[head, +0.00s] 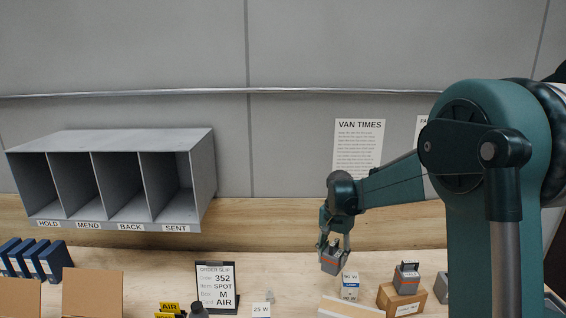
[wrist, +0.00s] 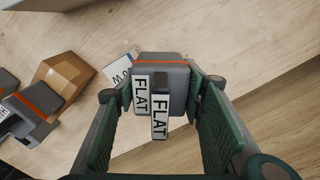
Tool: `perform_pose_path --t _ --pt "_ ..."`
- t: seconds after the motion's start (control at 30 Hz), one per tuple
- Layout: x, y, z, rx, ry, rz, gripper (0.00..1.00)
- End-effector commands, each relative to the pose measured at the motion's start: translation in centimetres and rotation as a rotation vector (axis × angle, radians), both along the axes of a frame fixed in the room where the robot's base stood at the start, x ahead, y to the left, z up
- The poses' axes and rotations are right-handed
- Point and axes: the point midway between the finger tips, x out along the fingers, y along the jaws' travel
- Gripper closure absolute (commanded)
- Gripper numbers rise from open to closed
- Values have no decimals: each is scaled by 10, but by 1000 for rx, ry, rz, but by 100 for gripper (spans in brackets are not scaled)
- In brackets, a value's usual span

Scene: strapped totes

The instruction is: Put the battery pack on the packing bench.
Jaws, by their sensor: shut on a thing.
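My gripper (head: 335,238) is shut on a grey battery pack (head: 331,263) with an orange stripe. In the wrist view the battery pack (wrist: 160,70) sits between the green finger pads, with two tags reading FLAT on it. The pack is over the wooden bench top (head: 270,268); whether its underside touches the wood I cannot tell. A second grey pack (head: 406,275) with an orange stripe rests on a brown block (head: 388,298) to the right. It also shows at the left of the wrist view (wrist: 38,102).
A small white labelled card or box (head: 350,285) stands close beside the held pack. An order slip stand (head: 217,285) is left of it. A grey pigeonhole shelf (head: 120,180) is at the back left. Blue binders (head: 35,260) and brown boxes (head: 92,292) stand front left.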

Motion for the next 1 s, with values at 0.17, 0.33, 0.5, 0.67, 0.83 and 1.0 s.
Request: perform_pose_path --t 0.17,0.33,0.5,0.67,0.83,1.0 --pt "4 -16 2 0 0 127 88" --pt "7 -28 5 0 0 230 88" --pt "9 -35 7 0 0 294 88" --pt "9 -37 8 0 0 317 88" --pt "9 -37 8 0 0 319 88" --pt "9 -37 8 0 0 318 88"
